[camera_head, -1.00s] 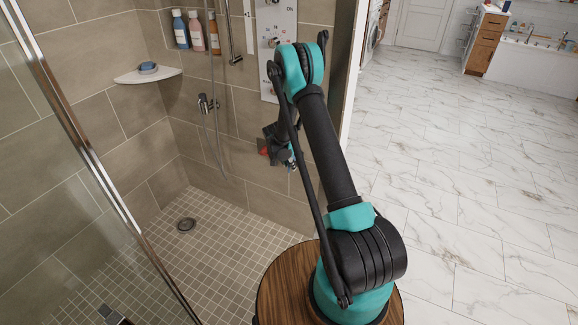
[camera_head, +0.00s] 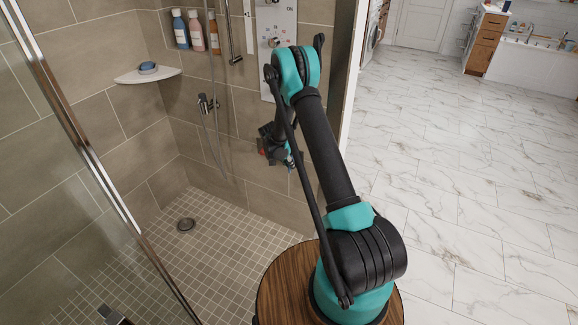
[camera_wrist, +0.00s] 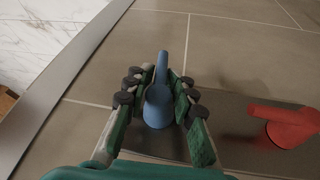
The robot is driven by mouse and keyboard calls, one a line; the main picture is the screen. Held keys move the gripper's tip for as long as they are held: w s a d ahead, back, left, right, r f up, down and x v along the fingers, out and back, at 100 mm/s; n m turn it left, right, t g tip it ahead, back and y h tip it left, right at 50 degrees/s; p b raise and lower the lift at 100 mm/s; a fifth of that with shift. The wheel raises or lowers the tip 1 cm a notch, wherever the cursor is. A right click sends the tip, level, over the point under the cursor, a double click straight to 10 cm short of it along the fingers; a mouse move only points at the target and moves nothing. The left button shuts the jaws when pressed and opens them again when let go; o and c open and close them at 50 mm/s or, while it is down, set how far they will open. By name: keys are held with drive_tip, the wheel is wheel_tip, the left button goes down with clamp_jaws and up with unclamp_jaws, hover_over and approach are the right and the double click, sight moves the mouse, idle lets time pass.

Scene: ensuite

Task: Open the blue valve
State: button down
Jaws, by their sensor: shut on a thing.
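The blue valve (camera_wrist: 159,100) is in the middle of the wrist view, a blue knob with a lever pointing up in the picture. My gripper (camera_wrist: 160,88) has its fingers on both sides of the valve and is shut on it. A red valve (camera_wrist: 286,126) is to the right of it, on the same dark plate (camera_wrist: 235,120). In the head view, my gripper (camera_head: 281,155) is low at the shower wall, and the blue valve is too hidden there to make out.
A shower mixer (camera_head: 207,104) with a hose is on the tiled wall. A corner shelf (camera_head: 148,76) holds a blue soap dish. Bottles (camera_head: 197,30) stand above. A glass panel edge (camera_head: 95,165) is at left. The marble floor (camera_head: 460,200) at right is clear.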

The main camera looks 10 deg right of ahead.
drive_tip(key=g+h, duration=0.1)
drive_tip(key=h, duration=0.1)
drive_tip(key=n+g+h, duration=0.1)
drive_tip(key=h, duration=0.1)
drive_tip(key=shift+s+d+g, duration=0.1)
drive_tip(key=shift+d+g, duration=0.1)
drive_tip(key=shift+g, duration=0.1)
drive_tip(key=shift+s+d+r+n+g+h, duration=0.2)
drive_tip(key=shift+g+h, duration=0.25)
drive_tip(key=shift+h, duration=0.45)
drive_tip(key=shift+r+n+g+h, duration=0.1)
drive_tip(key=shift+n+g+h, duration=0.3)
drive_tip(key=shift+h, duration=0.5)
drive_tip(key=shift+g, duration=0.25)
drive_tip(key=c, duration=1.6)
unclamp_jaws()
drive_tip(key=shift+o, duration=0.2)
